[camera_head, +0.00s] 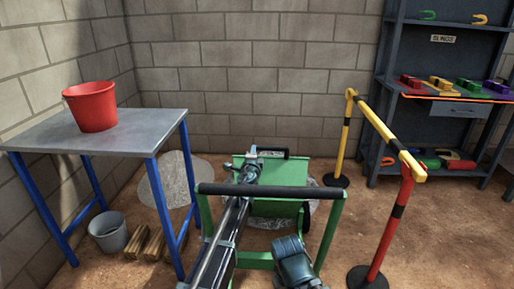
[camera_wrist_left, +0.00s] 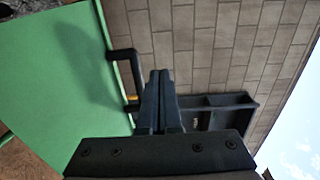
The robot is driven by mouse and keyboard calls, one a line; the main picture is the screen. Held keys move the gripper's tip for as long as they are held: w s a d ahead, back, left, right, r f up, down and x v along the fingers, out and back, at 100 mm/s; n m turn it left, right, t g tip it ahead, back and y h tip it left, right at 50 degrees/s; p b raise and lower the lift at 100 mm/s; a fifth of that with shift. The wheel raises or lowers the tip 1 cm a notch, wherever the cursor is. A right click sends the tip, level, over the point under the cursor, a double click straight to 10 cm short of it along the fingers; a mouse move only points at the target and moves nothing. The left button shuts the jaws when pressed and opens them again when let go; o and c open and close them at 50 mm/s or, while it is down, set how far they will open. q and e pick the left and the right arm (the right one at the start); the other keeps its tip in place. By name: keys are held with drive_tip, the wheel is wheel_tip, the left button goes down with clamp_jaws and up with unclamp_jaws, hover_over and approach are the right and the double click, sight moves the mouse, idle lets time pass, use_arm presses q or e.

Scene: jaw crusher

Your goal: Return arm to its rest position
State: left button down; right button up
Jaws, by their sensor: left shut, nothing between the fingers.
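The green jaw crusher (camera_head: 275,207) stands in the middle of the head view, with a black bar across its near side. My left arm reaches forward over it from the bottom. My left gripper (camera_head: 253,152) is shut and empty, above the crusher's far part and beside a black handle (camera_head: 273,152). In the left wrist view the two fingers of my left gripper (camera_wrist_left: 160,78) are together, with the green panel (camera_wrist_left: 45,75) to the left and the black handle (camera_wrist_left: 125,68) close by. Whether they touch the handle cannot be told.
A grey table (camera_head: 105,131) with blue legs holds a red bucket (camera_head: 92,108). A grey bucket (camera_head: 108,232) and wooden blocks (camera_head: 150,243) lie below. A yellow and red barrier (camera_head: 385,135) stands right of the crusher. A dark shelf (camera_head: 440,110) holds coloured parts.

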use_arm(q)
drive_tip(key=s+a+f+n+g+y, duration=0.2)
drive_tip(key=s+f+n+g, duration=0.4)
drive_tip(key=s, duration=0.5)
drive_tip(key=s+a+f+n+g+y, duration=0.25)
drive_tip(key=s+f+n, duration=0.45)
drive_tip(key=s, duration=0.4)
drive_tip(key=s+d+f+n+g+h, duration=0.1)
drive_tip(key=s+d+f+g, duration=0.25)
drive_tip(key=s, duration=0.85)
drive_tip(key=s+d+f+g+h, duration=0.2)
drive_tip(key=s+f+g, duration=0.25)
drive_tip(key=s, duration=0.75)
wheel_tip(320, 180, up, 34)
drive_tip(key=g+p, duration=0.1)
drive_tip(key=p, duration=3.3)
drive_tip(key=shift+s+d, duration=0.3)
drive_tip(key=shift+d, duration=0.1)
